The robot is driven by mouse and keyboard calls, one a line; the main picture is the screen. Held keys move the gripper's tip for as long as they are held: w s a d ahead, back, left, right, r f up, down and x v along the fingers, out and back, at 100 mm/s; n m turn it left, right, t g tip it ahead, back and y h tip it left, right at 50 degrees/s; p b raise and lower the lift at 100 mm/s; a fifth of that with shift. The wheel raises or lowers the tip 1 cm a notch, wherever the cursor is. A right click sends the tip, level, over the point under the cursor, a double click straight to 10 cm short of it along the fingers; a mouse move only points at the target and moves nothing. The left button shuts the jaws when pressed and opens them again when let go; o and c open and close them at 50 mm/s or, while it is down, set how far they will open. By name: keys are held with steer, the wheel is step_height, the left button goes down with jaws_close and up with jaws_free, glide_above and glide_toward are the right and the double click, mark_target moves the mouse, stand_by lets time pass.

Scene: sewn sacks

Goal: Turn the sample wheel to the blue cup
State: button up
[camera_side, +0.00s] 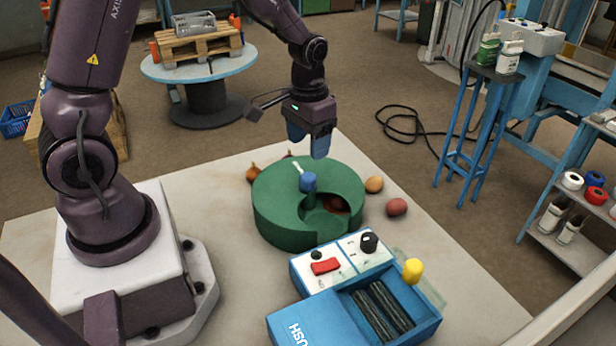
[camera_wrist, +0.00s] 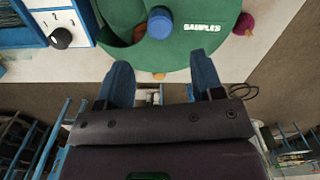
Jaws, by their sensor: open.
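The sample wheel, a round green drum (camera_side: 275,212), stands on the pale table and also shows in the wrist view (camera_wrist: 180,48), with white lettering "SAMPLES". A blue cylinder (camera_side: 308,182) stands up near its middle; it also shows in the wrist view (camera_wrist: 160,22). I cannot tell whether this is the knob or the blue cup. An opening in the drum's right front holds a dark red-brown item (camera_side: 337,204). My gripper (camera_side: 309,146) is above the drum's far side, apart from it. Its blue fingers (camera_wrist: 162,74) are spread, with no held object visible between them.
A blue machine (camera_side: 330,318) with a black knob, red switch and yellow-topped lever (camera_side: 412,270) stands close in front of the drum. An orange-brown round item (camera_side: 374,184) and a red one (camera_side: 396,207) lie to its right. Table space is clear further right.

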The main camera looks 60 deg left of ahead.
mark_target(308, 176)
step_height(308, 176, down, 9)
steer(key=shift+f, duration=0.1)
stand_by(0.3)
jaws_close()
